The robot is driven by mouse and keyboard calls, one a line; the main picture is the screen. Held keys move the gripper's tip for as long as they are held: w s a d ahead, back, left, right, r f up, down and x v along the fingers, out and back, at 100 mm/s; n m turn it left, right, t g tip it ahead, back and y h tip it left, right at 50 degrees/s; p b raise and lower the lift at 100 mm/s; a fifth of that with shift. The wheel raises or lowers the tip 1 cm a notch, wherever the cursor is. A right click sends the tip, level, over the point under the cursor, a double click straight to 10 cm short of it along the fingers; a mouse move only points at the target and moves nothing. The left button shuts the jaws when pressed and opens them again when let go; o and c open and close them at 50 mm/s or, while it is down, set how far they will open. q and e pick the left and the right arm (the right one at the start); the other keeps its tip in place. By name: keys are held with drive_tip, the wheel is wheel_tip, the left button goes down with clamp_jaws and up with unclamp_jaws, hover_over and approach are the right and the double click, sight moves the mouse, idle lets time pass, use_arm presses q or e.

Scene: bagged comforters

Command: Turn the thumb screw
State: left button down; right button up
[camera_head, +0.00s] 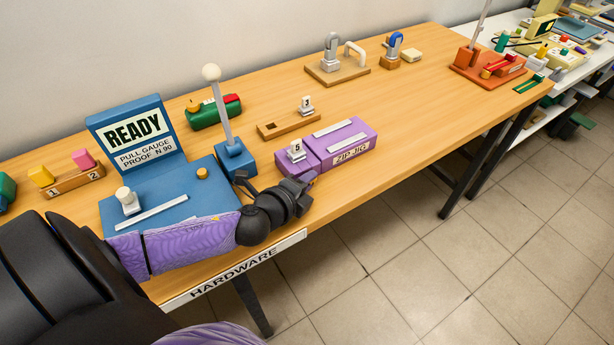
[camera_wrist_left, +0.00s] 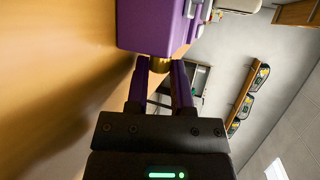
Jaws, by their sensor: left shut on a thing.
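The purple jig (camera_head: 347,143), labelled ZIP JIG, stands near the table's front edge in the head view. Its purple body (camera_wrist_left: 150,25) fills the top middle of the left wrist view. A brass thumb screw (camera_wrist_left: 160,65) sticks out of it towards my left gripper. My left gripper (camera_wrist_left: 160,75) is shut on this screw, one finger on each side; the fingers partly cover it. In the head view my left gripper (camera_head: 307,184) is at the jig's near left end, and the screw is hidden there. My right gripper is not in view.
A blue READY pull gauge (camera_head: 175,186) with a lever stands left of the jig, close to my left arm. A wooden slotted block (camera_head: 275,131) lies behind the jig. Other fixtures stand along the table (camera_head: 425,110); the table right of the jig is clear.

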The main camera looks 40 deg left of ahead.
use_arm(q)
drive_tip(key=shift+f, duration=0.1)
idle(0.3)
drive_tip(key=shift+c, duration=2.4)
unclamp_jaws()
